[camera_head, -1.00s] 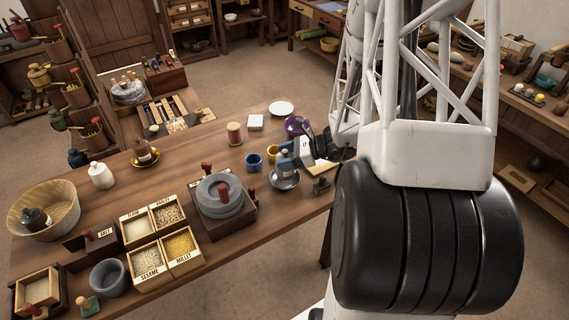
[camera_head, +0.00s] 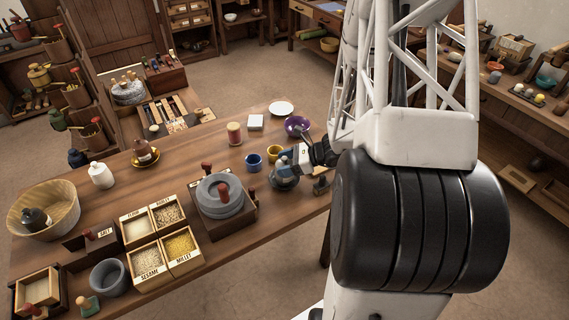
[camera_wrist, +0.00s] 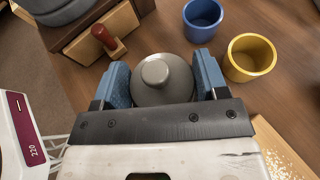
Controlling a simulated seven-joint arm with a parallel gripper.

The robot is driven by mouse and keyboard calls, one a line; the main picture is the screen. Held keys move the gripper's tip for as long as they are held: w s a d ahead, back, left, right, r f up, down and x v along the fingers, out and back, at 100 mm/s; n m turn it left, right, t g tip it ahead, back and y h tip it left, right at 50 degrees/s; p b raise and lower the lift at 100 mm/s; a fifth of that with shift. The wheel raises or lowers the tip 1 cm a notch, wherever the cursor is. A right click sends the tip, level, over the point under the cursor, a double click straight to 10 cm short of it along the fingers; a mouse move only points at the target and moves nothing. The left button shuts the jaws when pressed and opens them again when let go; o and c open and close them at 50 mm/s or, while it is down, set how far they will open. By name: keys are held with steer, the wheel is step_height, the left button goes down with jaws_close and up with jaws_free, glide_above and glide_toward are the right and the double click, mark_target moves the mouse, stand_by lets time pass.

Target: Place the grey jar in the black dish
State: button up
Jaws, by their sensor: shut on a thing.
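The grey jar (camera_wrist: 165,82), with a round lid and knob, is between the two blue fingers of my gripper (camera_wrist: 163,74) in the wrist view. The fingers press on its two sides. In the head view my gripper (camera_head: 285,165) comes from the right over the jar (camera_head: 283,184), near the table's right edge. The jar's upper part is partly hidden there, and I cannot tell whether its base touches the table. I cannot make out a black dish in either view.
Blue (camera_head: 253,161) and yellow (camera_head: 274,153) cups stand close behind the jar. The quern (camera_head: 220,195) with red handles is to its left. A purple bowl (camera_head: 297,126) and white plate (camera_head: 281,108) lie farther back. Bare table shows left of the blue cup.

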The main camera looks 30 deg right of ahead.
steer(key=shift+f, duration=0.1)
stand_by(0.3)
steer(key=o, duration=1.5)
steer(key=shift+c, duration=0.2)
steer(key=v, duration=1.2)
